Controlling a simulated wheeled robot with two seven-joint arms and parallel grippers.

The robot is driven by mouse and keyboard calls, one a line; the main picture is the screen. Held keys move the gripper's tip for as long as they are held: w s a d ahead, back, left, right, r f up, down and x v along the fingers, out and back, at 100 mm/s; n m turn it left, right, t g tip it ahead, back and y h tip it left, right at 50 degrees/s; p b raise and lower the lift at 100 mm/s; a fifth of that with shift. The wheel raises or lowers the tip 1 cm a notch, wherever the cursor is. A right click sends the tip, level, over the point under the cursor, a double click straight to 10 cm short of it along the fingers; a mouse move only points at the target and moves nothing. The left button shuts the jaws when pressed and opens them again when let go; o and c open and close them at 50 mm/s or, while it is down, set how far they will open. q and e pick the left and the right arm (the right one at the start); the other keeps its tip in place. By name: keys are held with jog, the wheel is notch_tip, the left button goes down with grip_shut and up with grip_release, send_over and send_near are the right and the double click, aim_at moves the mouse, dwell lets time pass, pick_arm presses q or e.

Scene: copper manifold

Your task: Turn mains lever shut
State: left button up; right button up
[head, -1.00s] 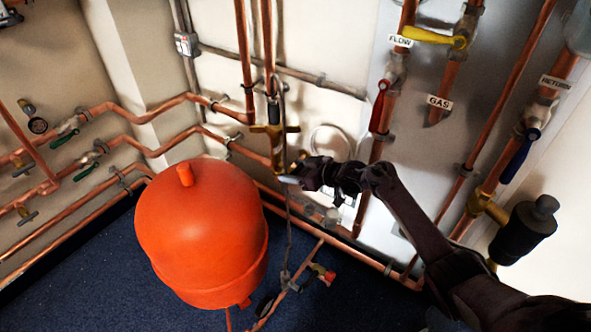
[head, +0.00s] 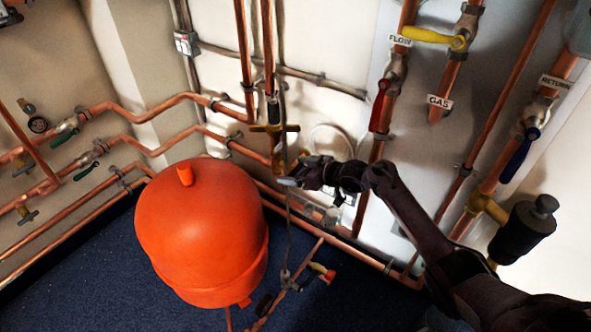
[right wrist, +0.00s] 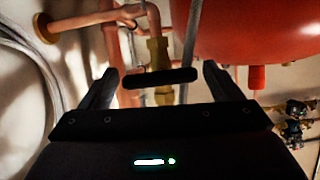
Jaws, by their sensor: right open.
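My right gripper (head: 287,182) is open at the pipes right of the orange vessel, just below a brass valve (head: 278,130). In the right wrist view my gripper's two fingers (right wrist: 158,82) stand apart. A short dark bar handle (right wrist: 160,78) lies crosswise between them, in front of a brass fitting (right wrist: 158,50). It looks like a lever; no mains label is legible. I cannot tell whether the fingers touch it. In the head view my gripper hides this spot. My left gripper is not in view.
The orange vessel (head: 200,235) stands close left of my gripper. A red lever (head: 380,106), yellow lever (head: 425,36) and blue lever (head: 519,155) sit on pipes at the right. A thin grey cable (head: 289,225) hangs by my gripper. Blue floor (head: 90,270) is open at lower left.

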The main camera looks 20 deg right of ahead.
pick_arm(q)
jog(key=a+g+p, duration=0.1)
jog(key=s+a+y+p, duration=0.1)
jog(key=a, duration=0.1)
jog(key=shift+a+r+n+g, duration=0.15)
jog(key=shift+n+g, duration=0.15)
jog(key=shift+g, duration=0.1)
pick_arm(e)
jog(key=v, duration=0.7)
jog(key=shift+s+d+r, duration=0.15)
jog(key=shift+s, duration=0.1)
